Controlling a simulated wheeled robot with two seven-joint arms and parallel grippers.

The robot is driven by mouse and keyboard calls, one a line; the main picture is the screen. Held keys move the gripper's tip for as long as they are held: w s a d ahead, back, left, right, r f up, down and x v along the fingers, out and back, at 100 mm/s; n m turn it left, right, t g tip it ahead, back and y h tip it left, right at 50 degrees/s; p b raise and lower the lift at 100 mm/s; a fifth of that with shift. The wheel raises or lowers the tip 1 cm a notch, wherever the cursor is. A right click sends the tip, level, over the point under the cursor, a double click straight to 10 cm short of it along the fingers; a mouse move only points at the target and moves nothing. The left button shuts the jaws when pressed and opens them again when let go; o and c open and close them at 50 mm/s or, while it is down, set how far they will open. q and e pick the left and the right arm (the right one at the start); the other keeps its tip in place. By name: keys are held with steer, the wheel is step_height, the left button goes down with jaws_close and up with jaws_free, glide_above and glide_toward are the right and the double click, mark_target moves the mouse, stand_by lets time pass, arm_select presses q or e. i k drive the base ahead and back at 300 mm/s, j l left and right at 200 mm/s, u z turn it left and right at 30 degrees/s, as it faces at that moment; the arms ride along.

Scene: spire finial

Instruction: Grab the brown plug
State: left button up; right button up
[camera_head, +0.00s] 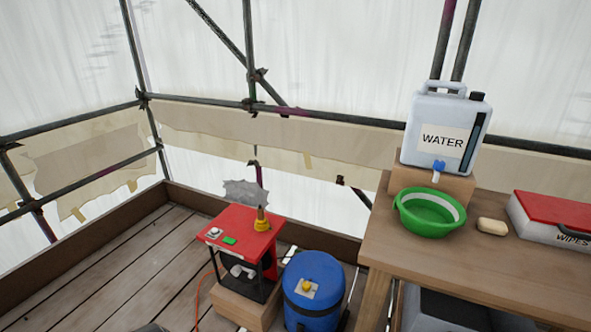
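A small brown upright piece (261,213) stands in a yellow collar (262,226) at the right back of a red-topped stand (238,236); it may be the brown plug, but it is too small to tell. A ragged grey sheet (245,193) shows just behind and left of it. Neither of my grippers is in view.
A blue drum (314,270) with a small yellow item on its lid stands right of the red stand. A wooden table (400,240) at the right holds a water container (440,120), a green bowl (428,220), soap (492,226) and a wipes box (560,222). Plank floor is clear at left.

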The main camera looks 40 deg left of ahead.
mark_target(261, 220)
steer(key=k+u, duration=0.1)
steer(key=u, duration=1.5)
